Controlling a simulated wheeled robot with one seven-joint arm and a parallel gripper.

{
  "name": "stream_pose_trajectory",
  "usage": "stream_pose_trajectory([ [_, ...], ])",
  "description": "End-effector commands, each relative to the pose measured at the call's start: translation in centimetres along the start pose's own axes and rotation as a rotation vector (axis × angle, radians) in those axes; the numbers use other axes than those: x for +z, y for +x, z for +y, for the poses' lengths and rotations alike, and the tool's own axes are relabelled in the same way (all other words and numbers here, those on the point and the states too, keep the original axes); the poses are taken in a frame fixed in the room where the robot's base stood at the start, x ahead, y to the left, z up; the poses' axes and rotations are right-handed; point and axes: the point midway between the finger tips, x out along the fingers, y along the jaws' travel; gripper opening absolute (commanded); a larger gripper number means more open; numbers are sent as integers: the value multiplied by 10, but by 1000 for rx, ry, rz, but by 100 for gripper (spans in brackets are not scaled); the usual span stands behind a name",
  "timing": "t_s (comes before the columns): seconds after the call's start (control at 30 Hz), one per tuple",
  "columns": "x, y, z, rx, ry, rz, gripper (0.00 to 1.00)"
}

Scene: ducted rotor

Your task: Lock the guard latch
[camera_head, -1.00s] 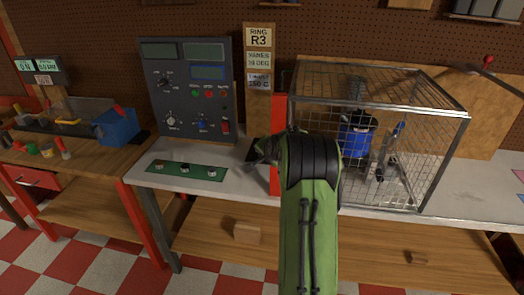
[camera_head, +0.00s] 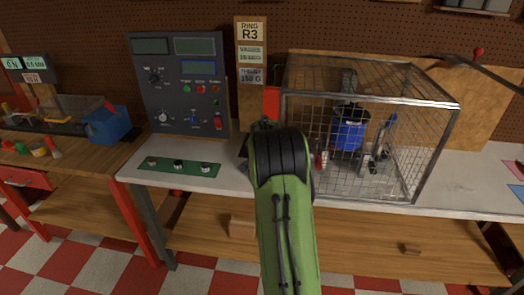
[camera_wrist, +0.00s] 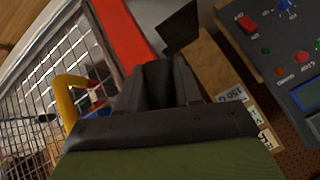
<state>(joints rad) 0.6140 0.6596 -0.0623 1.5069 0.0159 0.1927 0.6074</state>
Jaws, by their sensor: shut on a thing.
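The wire-mesh guard (camera_head: 428,150) stands on the bench around a blue motor (camera_head: 349,135). A red upright piece (camera_head: 271,103) shows at its left edge, partly hidden by my arm. In the wrist view the red bar (camera_wrist: 122,35) runs beside the mesh, with a yellow handle (camera_wrist: 68,98) on the mesh side. My gripper (camera_wrist: 165,78) is by the red bar, its fingers shut. A dark flat plate (camera_wrist: 180,27) shows just past the fingertips and seems to be the piece held. In the head view my arm hides the fingers. The latch's exact position cannot be told.
A grey control panel (camera_head: 181,85) stands left of the guard, with a green button strip (camera_head: 180,167) in front. A sign board (camera_head: 250,65) is behind the arm. The right part of the benchtop (camera_head: 480,172) has open room.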

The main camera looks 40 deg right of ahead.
Motion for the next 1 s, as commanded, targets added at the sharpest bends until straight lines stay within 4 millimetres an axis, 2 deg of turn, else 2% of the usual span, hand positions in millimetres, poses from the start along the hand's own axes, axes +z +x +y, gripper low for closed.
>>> stream_pose_trajectory([
  [0.1, 1, 0, 0, 0, 0, -3, 0],
  [0.13, 1, 0, 0, 0, 0, -3, 37],
  [0.23, 1, 0, 0, 0, 0, -3, 52],
  [0.5, 0, 0, 0, -1, 1, -1, 54],
  [0.63, 0, -13, -1, -2, 1, 0, 54],
  [0.77, -1, -46, -1, -5, 1, 3, 54],
  [1.0, 0, -114, -1, -5, 1, 2, 54],
])
